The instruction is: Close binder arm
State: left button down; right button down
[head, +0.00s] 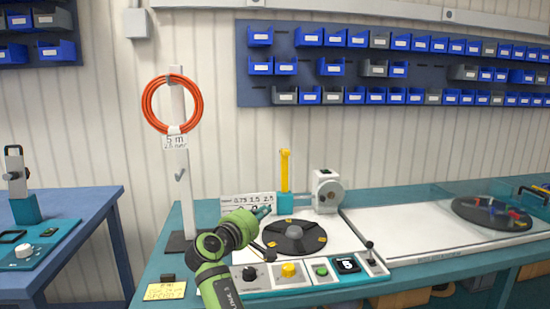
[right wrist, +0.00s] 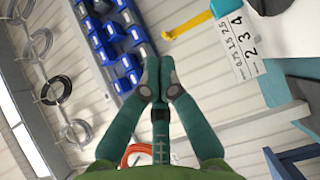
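The yellow arm (head: 285,168), which I take to be the binder arm, stands upright on a teal block (head: 285,204) at the back of the workbench. In the right wrist view the yellow arm (right wrist: 187,25) is at the top, beyond the fingertips. My right gripper (head: 266,211) is left of and in front of the teal block, below the yellow arm's top. In the right wrist view its fingertips (right wrist: 160,64) meet with nothing visible between them. Whether it touches the block is unclear. My left gripper is out of view.
A black reel disc (head: 294,237) lies in front of the block, with a white dial unit (head: 327,191) behind right. A control panel (head: 310,275) lines the front edge. An orange cable coil (head: 171,104) hangs on a white post at left.

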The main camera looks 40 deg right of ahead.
aim_at(284, 153)
jog(key=i+l, duration=1.35)
